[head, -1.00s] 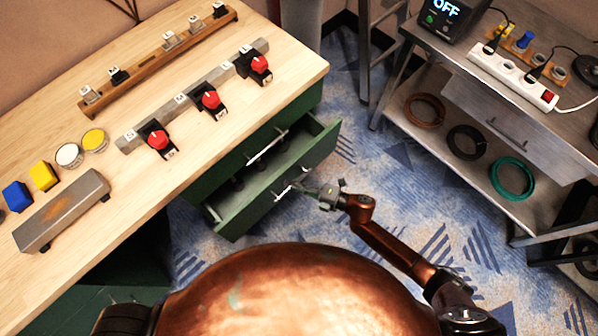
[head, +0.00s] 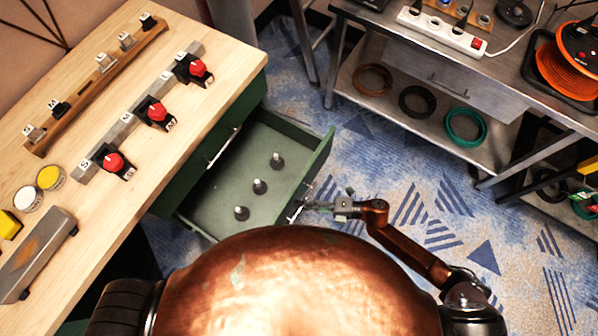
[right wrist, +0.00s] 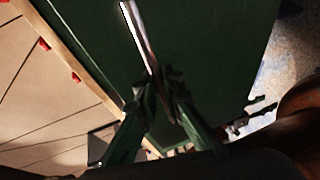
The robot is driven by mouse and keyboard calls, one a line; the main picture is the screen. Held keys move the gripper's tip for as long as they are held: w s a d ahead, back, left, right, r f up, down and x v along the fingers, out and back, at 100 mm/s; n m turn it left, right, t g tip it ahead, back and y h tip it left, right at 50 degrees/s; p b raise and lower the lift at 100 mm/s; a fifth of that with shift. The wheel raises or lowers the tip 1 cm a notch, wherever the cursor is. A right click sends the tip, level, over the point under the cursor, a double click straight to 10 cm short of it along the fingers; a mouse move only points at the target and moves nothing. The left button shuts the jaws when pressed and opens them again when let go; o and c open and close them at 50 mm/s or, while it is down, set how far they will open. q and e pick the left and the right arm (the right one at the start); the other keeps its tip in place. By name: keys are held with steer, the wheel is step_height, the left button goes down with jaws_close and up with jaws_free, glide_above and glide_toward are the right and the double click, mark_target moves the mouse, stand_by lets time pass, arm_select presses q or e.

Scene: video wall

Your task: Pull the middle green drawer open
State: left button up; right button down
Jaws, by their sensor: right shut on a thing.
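The green drawer (head: 221,192) under the wooden workbench is pulled well out, and its floor shows. Several dark pegs with light tips stand in a row in it. My right gripper (head: 308,205) is at the drawer's front, shut on the bar handle (head: 295,212). In the right wrist view the gripper (right wrist: 165,85) has its fingers around the bright handle (right wrist: 139,35) against the green front. A second bright handle (head: 224,147) shows above the open drawer, under the bench edge. My left gripper is not in view.
The workbench top (head: 150,95) carries red-knob switches, a wood rail, coloured discs and a grey metal block. A metal shelf (head: 395,118) with coiled cables stands at the upper right. Blue patterned carpet (head: 400,190) lies clear between the shelf and the drawer.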

steer(key=shift+d, duration=0.15)
steer(key=c, duration=2.3)
jaws_free()
steer(key=shift+c, duration=0.2)
steer(key=o, duration=0.3)
steer(key=d+r, duration=0.2)
steer(key=d, duration=0.9)
steer(key=shift+s+d, duration=0.4)
steer(key=shift+s, duration=0.05)
